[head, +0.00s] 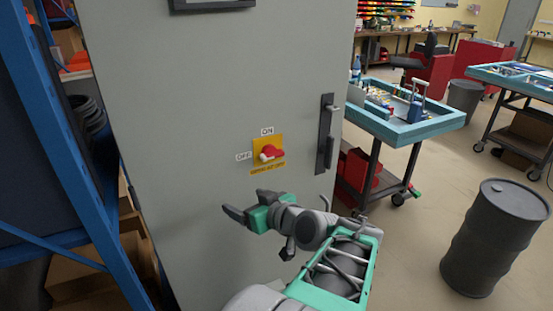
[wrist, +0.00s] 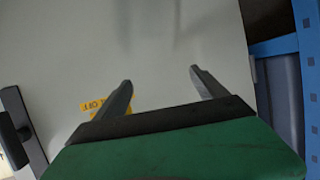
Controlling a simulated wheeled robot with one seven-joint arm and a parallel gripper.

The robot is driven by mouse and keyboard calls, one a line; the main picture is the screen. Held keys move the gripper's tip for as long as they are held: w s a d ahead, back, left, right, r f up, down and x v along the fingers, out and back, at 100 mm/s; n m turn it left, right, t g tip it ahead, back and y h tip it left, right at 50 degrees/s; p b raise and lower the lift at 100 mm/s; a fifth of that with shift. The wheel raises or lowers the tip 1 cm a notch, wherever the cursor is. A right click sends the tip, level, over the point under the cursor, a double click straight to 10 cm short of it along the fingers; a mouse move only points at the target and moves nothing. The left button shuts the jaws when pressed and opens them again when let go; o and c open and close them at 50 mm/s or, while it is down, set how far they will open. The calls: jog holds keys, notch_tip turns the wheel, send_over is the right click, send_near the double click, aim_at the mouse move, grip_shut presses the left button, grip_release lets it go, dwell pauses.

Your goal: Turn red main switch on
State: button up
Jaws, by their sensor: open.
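The red main switch (head: 272,152) is a rotary knob on a yellow plate (head: 258,143) on the grey cabinet door. Its handle lies roughly sideways, with a pale end at the lower left, on the side of the OFF label (head: 243,156). The ON label (head: 267,131) is above the plate. My gripper (head: 244,203) is open and empty, below and a little left of the switch, apart from it. In the wrist view, my gripper (wrist: 162,78) faces bare door. Part of the yellow plate (wrist: 92,104) shows behind the left finger; the red knob is hidden there.
The grey cabinet (head: 210,80) has a dark door handle (head: 325,135) to the right of the switch. A blue shelf rack (head: 65,130) stands close on the left. A teal-topped cart (head: 425,130) and a dark barrel (head: 495,235) stand to the right, with open floor between.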

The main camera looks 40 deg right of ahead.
aim_at(274, 156)
jog(key=s+d+r+m+t+h, duration=0.25)
jog(key=s+d+r+h, duration=0.35)
jog(key=d, duration=0.3)
jog(key=shift+t+y, duration=0.35)
jog(key=shift+y, duration=0.25)
jog(key=x, duration=0.2)
jog(key=r+p+x, duration=0.1)
jog(key=x, duration=0.2)
jog(key=p+x, duration=0.1)
jog(key=x, duration=0.1)
jog(key=shift+w+r, duration=0.2)
jog(key=shift+w, duration=0.15)
jog(key=shift+c, duration=0.2)
jog(key=c, duration=1.3)
